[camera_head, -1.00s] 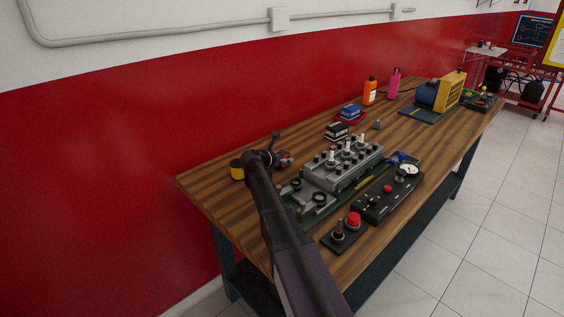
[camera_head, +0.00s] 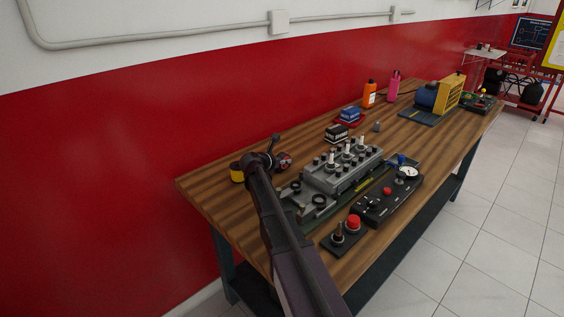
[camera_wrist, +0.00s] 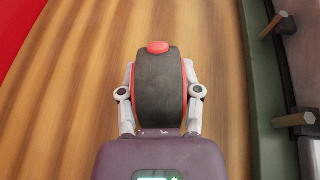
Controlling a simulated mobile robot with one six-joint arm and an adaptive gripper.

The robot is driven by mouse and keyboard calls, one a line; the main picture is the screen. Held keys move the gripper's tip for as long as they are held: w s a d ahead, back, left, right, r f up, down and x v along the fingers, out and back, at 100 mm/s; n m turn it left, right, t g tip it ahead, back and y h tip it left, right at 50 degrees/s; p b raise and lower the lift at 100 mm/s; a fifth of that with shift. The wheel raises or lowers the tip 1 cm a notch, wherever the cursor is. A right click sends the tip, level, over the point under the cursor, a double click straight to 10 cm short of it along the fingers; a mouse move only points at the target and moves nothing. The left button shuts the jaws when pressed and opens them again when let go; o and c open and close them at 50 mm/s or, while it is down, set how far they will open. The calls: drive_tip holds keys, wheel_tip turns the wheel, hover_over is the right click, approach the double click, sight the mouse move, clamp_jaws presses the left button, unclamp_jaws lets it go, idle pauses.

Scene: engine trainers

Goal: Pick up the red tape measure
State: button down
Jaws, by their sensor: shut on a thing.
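The red tape measure (camera_wrist: 160,88) is in the middle of the wrist view, a round body with a wide black band, red sides and a red tab on top. My gripper (camera_wrist: 160,95) has one finger on each side of it and is shut on it. In the head view the tape measure (camera_head: 284,160) shows small at the end of my arm, partly hidden by my wrist. I cannot tell whether the tape measure touches the wooden tabletop (camera_wrist: 60,100).
A yellow and black roll (camera_head: 237,172) stands left of my wrist. The grey engine head (camera_head: 340,170) on its green base lies close on the right. A black control panel (camera_head: 388,198) and a red button box (camera_head: 345,232) stand in front. Bare tabletop lies along the left.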

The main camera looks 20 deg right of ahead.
sight(283, 153)
wheel_tip(283, 153, up, 10)
drive_tip(key=p, duration=1)
idle(0.7)
